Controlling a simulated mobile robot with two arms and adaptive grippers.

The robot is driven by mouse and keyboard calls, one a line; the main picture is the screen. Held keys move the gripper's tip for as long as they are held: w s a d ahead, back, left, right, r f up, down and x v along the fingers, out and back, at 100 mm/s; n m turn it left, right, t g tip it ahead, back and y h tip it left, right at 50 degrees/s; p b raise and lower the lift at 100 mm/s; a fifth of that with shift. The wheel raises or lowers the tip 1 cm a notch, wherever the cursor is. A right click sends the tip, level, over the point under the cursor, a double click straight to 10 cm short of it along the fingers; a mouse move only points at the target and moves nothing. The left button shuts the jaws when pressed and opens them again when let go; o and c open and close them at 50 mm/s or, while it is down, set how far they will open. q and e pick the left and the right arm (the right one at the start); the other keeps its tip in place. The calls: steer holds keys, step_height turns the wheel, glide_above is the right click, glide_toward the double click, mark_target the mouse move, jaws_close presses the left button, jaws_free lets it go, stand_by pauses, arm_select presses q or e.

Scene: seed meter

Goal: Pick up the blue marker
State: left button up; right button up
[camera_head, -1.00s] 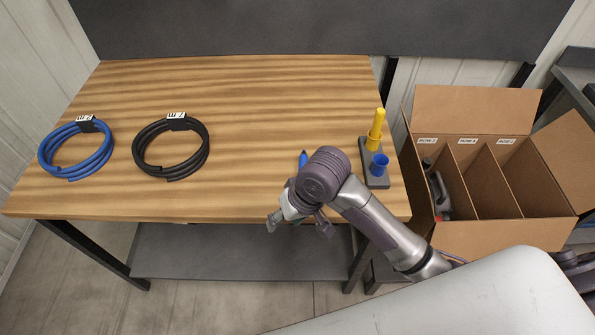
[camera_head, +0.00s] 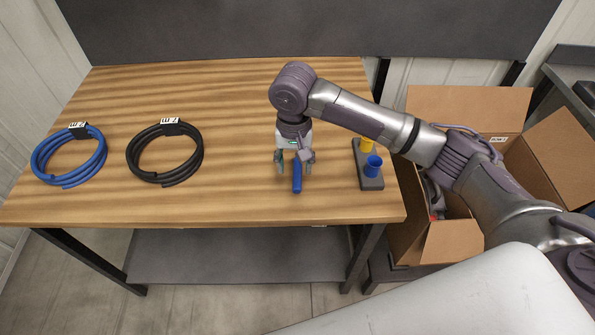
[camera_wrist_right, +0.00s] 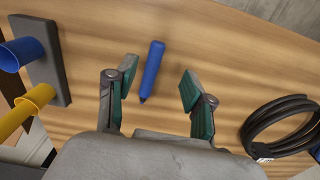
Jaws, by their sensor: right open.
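The blue marker (camera_head: 297,177) lies on the wooden table, left of the marker holder. My right gripper (camera_head: 294,164) is open, with its two fingers on either side of the marker's line in the head view. In the right wrist view the marker (camera_wrist_right: 152,70) shows between the open fingers (camera_wrist_right: 152,98), nearer the left one, and nothing is gripped. I cannot tell the exact height of the fingers above the table. My left gripper is not in view.
A grey holder (camera_head: 371,183) with a blue cup (camera_head: 372,166) and a yellow marker (camera_head: 367,146) stands to the right. A blue coil (camera_head: 68,180) and a black coil (camera_head: 165,178) lie at left. A cardboard box (camera_head: 455,243) stands beyond the table's right edge, partly behind my arm.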

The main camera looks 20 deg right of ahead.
mark_target(297, 183)
step_height(297, 183, down, 3)
steer(key=shift+r, duration=0.15)
steer(key=shift+w+d+f+p, duration=0.1)
steer(key=shift+f+p, duration=0.1)
steer(key=shift+f, duration=0.65)
steer(key=shift+s+d+f+p, duration=0.15)
steer(key=shift+f+p, duration=0.1)
steer(key=shift+f, duration=0.6)
steer(key=shift+w+d+f+p, duration=0.1)
steer(key=shift+w+f+p, duration=0.1)
steer(key=shift+f, duration=0.65)
jaws_close()
